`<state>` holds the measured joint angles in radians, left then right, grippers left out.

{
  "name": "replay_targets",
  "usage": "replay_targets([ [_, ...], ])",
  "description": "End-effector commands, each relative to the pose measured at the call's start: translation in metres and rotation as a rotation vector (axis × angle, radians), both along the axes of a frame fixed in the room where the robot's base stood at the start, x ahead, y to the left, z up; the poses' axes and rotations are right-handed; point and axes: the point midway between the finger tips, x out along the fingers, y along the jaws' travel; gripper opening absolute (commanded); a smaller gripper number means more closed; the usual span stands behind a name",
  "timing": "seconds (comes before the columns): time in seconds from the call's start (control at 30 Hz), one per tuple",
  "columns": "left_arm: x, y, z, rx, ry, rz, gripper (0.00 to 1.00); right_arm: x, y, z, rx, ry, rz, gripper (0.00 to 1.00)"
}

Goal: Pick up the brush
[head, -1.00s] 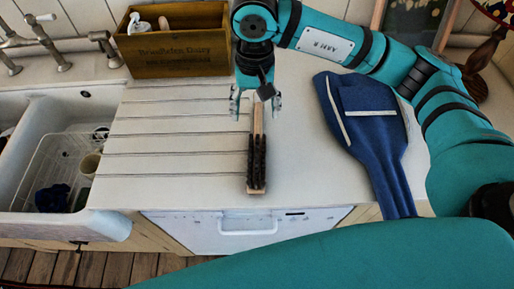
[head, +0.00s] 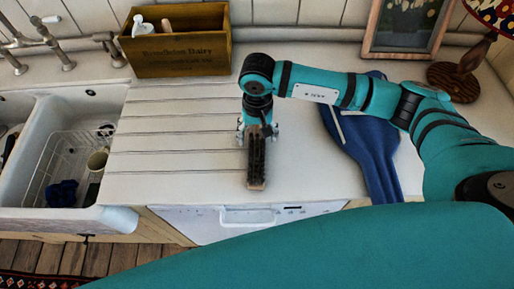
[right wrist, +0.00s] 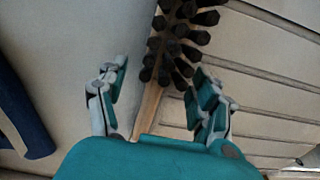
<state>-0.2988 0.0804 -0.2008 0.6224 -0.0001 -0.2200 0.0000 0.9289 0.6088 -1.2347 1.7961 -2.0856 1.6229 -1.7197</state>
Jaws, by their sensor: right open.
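The brush (head: 256,165) has dark bristles and a light wooden body. It lies on the white counter with its bristle end towards the front edge. In the right wrist view its bristles (right wrist: 180,45) and wooden handle (right wrist: 148,105) show between the fingers. My right gripper (head: 257,133) is open over the handle, with one finger on each side, and it hides the handle in the head view. It also shows open in the right wrist view (right wrist: 160,92), with gaps between the fingers and the handle. My left gripper is not in view.
A blue cloth (head: 372,150) lies on the counter to the right, partly under my right arm. A wooden box (head: 180,50) with bottles stands at the back. A sink (head: 75,130) is at the left. A picture frame and lamp stand at the back right.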

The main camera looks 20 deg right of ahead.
Motion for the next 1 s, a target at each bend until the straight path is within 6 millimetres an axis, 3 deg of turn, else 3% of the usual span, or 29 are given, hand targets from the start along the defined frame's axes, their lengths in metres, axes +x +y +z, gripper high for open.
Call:
replay_targets([
  [0.07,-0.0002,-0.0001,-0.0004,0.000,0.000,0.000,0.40,0.0001,0.0002,0.0000,0.000,0.000,0.000,0.67],
  [0.57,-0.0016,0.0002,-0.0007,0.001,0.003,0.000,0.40,0.0002,0.0002,0.0007,0.000,0.000,0.000,0.03],
  [1.0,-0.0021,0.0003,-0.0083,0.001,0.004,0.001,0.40,0.0012,0.0003,0.0097,0.001,-0.003,0.002,0.03],
])
